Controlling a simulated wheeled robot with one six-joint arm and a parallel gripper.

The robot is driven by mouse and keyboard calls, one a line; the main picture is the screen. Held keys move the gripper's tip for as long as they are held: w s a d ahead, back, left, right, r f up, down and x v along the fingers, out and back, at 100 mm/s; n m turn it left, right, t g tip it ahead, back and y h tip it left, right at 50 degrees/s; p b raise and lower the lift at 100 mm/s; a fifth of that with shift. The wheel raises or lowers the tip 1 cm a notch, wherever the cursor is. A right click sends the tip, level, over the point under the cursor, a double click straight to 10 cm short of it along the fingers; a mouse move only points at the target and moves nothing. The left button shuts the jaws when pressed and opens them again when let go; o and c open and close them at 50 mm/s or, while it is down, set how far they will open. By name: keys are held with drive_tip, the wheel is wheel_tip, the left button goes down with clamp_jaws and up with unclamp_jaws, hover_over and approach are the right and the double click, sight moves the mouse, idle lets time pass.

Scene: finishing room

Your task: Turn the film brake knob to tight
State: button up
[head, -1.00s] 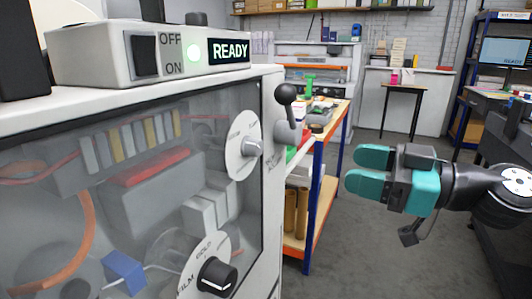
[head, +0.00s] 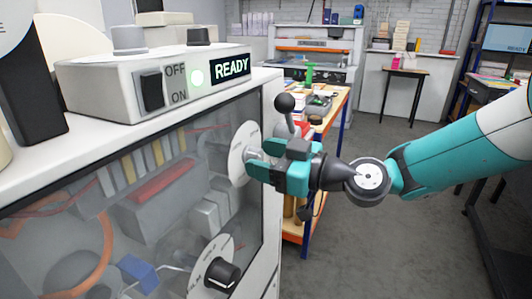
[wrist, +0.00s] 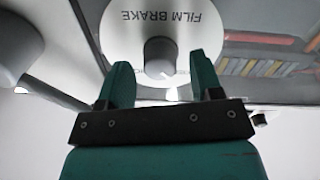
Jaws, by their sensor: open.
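In the head view the white disc (head: 237,152) is on the clear front of the machine, and the knob is largely behind my gripper. My teal gripper (head: 256,165) is level with the disc. In the wrist view my gripper (wrist: 161,68) is open, with one finger to each side of the knob. I cannot tell whether the fingers touch it. The knob's pointer setting is not readable.
A black knob (head: 222,273) on a second white dial is lower on the machine front. A ball-ended lever (head: 285,103) stands just behind my gripper. The box on top has an OFF/ON switch (head: 152,90) and a lit READY sign (head: 232,67). Open floor lies right.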

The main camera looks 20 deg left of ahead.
drive_tip(key=c, duration=0.9)
drive_tip(key=shift+c, duration=0.2)
drive_tip(key=shift+m+b, duration=0.3)
drive_tip(key=shift+m, duration=0.1)
drive_tip(key=m+b, duration=0.1)
drive_tip(key=m, duration=0.1)
drive_tip(key=shift+f+m, duration=0.1)
drive_tip(key=shift+m, duration=0.3)
drive_tip(key=m, duration=0.7)
drive_tip(key=m+p, duration=0.1)
drive_tip(key=m, duration=0.1)
drive_tip(key=shift+w+r+m+g, duration=0.1)
drive_tip(key=shift+r+m+g, duration=0.1)
drive_tip(key=shift+m+g, duration=0.15)
drive_tip(key=m+p, duration=0.1)
drive_tip(key=m, duration=0.3)
drive_tip(key=shift+p, duration=0.4)
drive_tip(key=shift+f+m, duration=0.1)
drive_tip(key=shift+m, duration=0.15)
